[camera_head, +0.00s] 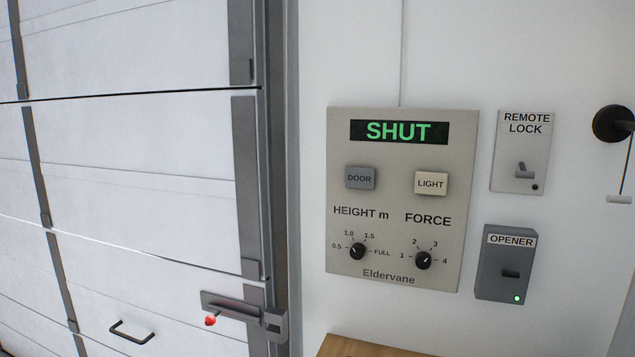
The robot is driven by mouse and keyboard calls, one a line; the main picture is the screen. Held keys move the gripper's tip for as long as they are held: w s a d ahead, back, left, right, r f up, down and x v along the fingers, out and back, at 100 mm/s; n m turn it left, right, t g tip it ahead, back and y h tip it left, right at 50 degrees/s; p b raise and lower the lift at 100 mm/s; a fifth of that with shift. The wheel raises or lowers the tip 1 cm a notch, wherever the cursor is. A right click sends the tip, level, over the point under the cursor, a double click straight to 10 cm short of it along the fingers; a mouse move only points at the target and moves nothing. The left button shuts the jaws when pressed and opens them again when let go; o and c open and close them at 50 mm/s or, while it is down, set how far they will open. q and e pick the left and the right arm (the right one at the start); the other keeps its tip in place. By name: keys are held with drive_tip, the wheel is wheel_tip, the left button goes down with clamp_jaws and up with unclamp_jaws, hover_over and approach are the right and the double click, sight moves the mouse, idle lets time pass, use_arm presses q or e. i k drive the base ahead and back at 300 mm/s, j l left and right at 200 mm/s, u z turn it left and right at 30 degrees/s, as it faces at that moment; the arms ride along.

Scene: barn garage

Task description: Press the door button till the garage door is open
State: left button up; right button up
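The grey DOOR button (360,178) is on a beige wall panel (400,285), left of a cream LIGHT button (431,183). The panel's display (399,131) reads SHUT in green. Below are a HEIGHT knob (357,251), marked 0.5 to FULL, and a FORCE knob (423,260), marked 1 to 4. The white panelled garage door (140,140) fills the left side and appears closed. A slide latch (232,305) with a red knob (210,321) sits low at its right edge, its bar reaching a grey bracket (275,324). Neither gripper is in view.
Right of the panel are a REMOTE LOCK switch plate (510,145) and a grey OPENER box (490,275) with a green light lit. A black round fitting (612,123) with a hanging cord is at far right. A wooden surface (365,347) shows below the panel.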

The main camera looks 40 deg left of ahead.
sight(359, 177)
drive_tip(key=u, duration=0.95)
